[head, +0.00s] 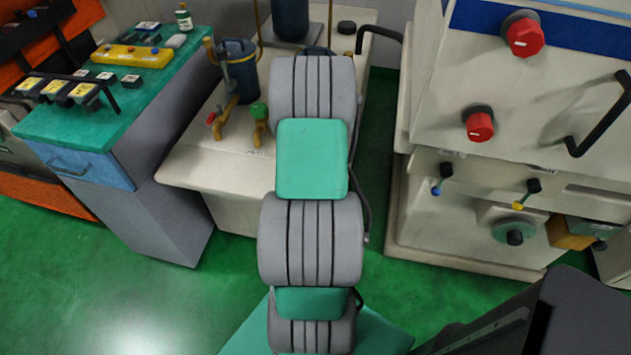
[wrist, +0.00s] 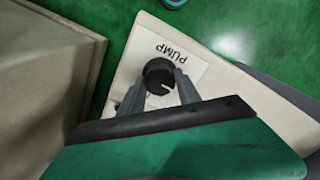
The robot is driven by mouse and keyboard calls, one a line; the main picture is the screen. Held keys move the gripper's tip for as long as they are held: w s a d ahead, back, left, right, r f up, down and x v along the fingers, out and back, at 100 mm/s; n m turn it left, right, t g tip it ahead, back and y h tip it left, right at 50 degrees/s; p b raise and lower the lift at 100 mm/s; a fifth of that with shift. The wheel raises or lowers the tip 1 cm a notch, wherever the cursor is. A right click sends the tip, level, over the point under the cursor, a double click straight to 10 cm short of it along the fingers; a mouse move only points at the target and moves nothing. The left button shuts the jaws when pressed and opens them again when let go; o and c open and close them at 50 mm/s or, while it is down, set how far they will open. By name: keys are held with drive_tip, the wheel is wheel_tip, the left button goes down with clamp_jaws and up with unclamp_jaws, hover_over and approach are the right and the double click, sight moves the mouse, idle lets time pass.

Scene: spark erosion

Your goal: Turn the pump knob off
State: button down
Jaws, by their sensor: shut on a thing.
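The pump knob (wrist: 158,72) is black and round, with a short white mark at its lower right in the wrist view. It sits beside a white label (wrist: 178,52) reading PUMP, upside down in this view, on a cream surface (wrist: 137,62). My gripper (wrist: 159,80) has its two grey fingers on either side of the knob, shut on it. In the head view my arm covers the middle of the picture; the knob and my gripper are hidden behind it.
A cream bench (head: 185,166) carries taps with red (head: 211,118) and green (head: 259,111) handles and a dark blue cylinder (head: 237,74). A machine with red knobs (head: 524,36) stands at the right. A green-topped cabinet (head: 150,97) stands left. Green floor shows in front.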

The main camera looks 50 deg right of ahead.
drive_tip(key=shift+n, duration=0.5)
drive_tip(key=c, duration=0.9)
unclamp_jaws()
drive_tip(key=shift+o, duration=0.2)
wheel_tip(320, 180, up, 8)
drive_tip(key=shift+f, duration=0.1)
